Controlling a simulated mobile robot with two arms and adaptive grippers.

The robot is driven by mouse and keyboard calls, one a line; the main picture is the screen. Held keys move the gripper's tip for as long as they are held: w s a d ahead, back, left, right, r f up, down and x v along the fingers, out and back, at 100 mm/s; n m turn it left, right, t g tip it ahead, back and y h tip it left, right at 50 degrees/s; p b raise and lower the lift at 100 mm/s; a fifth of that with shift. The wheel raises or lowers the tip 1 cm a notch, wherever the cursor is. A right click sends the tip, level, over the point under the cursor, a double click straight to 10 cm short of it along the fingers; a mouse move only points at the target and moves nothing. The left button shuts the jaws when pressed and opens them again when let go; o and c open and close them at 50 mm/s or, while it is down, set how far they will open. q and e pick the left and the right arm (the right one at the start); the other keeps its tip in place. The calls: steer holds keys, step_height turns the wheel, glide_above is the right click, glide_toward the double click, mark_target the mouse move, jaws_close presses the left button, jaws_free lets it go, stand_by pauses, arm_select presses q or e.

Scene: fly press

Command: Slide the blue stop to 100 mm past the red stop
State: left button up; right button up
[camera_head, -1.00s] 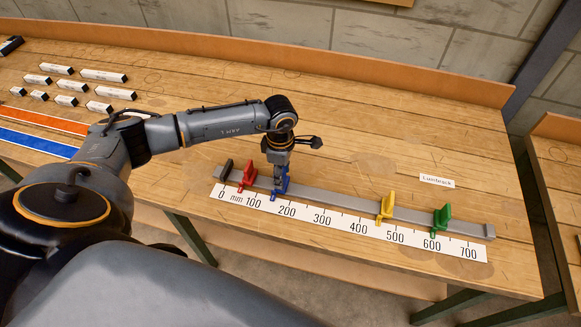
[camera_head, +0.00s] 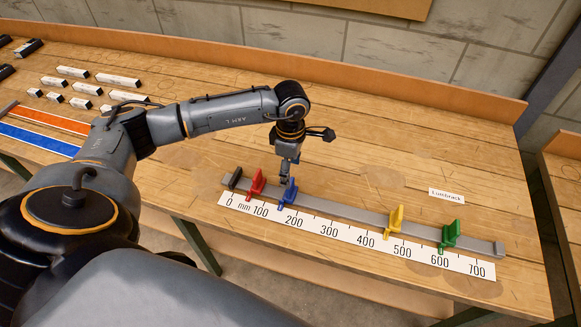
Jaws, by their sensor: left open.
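The blue stop (camera_head: 288,192) sits upright on the grey rail (camera_head: 345,208), its pointer between the 100 and 200 marks of the scale, nearer 200. The red stop (camera_head: 255,184) stands to its left, its pointer between 0 and 100, nearer 100. My left gripper (camera_head: 286,178) is open, just above the top of the blue stop, pointing down. It partly overlaps the stop's upper edge in the picture, so I cannot tell whether they touch. My right gripper is not in view.
The white millimetre scale (camera_head: 345,236) runs along the rail's front. A yellow stop (camera_head: 396,219) and a green stop (camera_head: 449,235) stand further right. A black end piece (camera_head: 234,178) is at the left. Labelled blocks (camera_head: 118,80) lie back left.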

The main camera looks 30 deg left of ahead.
arm_select(q)
steer(key=shift+r, duration=2.8)
